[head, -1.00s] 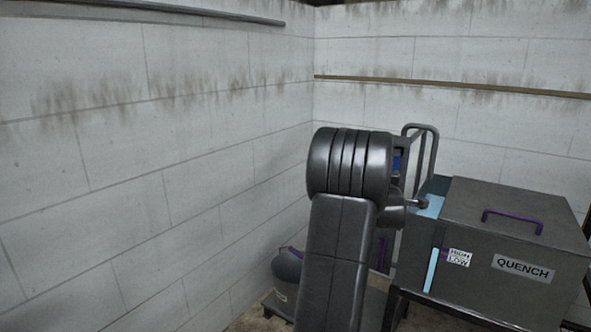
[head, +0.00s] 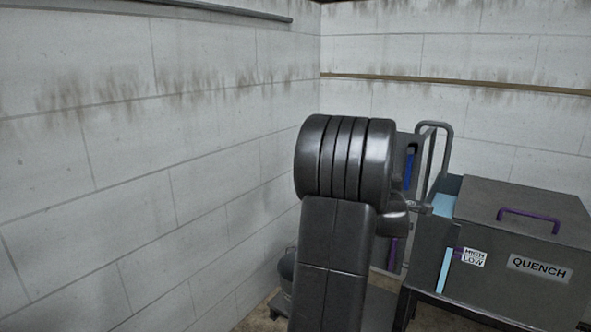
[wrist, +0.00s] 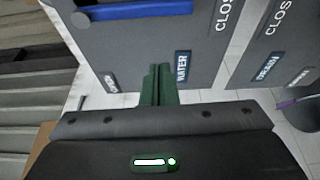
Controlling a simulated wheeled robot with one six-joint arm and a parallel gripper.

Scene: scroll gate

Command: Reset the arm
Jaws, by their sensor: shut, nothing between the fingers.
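My arm (head: 330,240) rises in the middle of the head view, with its thick dark joint at the top. In the wrist view my gripper (wrist: 160,70) shows as green fingers held together, with nothing between them. The fingers point toward a grey panel (wrist: 140,40) with a blue bar (wrist: 135,10) and a "WATER" label (wrist: 182,68). I cannot tell how far the fingertips are from the panel. In the head view the arm's own bulk hides the gripper.
A dark "QUENCH" box (head: 515,230) with a purple handle (head: 528,212) stands on a stand at the right. A grey tubular frame (head: 446,150) rises behind my arm. Block walls (head: 150,150) close in the left and back. A second panel (wrist: 275,40) carries a "DRAIN" label.

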